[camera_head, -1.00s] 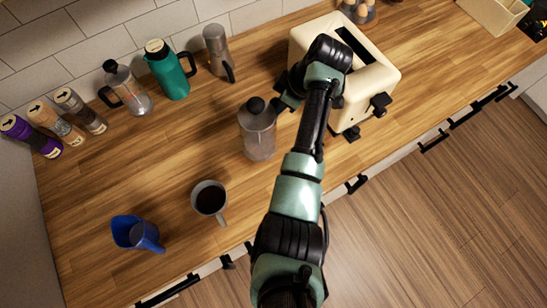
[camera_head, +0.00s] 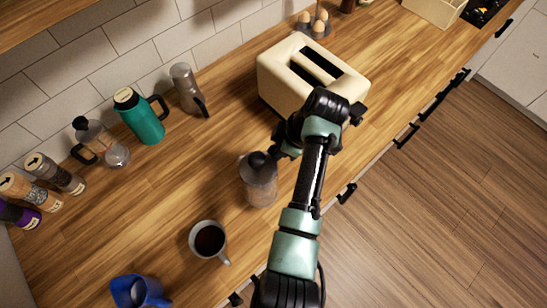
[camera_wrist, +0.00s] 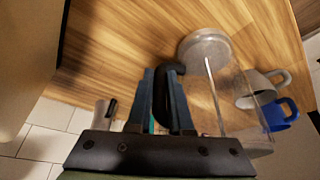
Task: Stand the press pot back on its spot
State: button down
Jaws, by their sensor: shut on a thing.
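The press pot (camera_head: 261,186), clear glass with a black knob, is upright right of the coffee mug and in front of the toaster. My gripper (camera_head: 277,155) is at its handle side in the head view. In the wrist view my gripper (camera_wrist: 166,98) is closed around the black handle (camera_wrist: 181,105), with the glass body (camera_wrist: 228,100) to the right of the fingers. The pot's pale round base (camera_wrist: 205,48) shows against the wood. I cannot tell whether the base touches the counter. My arm hides part of the handle in the head view.
A cream toaster (camera_head: 285,78) stands behind my gripper. Bare counter (camera_head: 170,190) lies between.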

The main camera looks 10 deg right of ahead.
jog(key=shift+f, duration=1.55)
jog(key=shift+f, duration=0.1)
jog(key=c, duration=1.3)
grip_release()
jog(key=shift+f, duration=0.15)
jog(key=o, duration=0.5)
jog(key=shift+c, duration=0.2)
jog(key=shift+r, duration=0.3)
jog(key=v, duration=1.2)
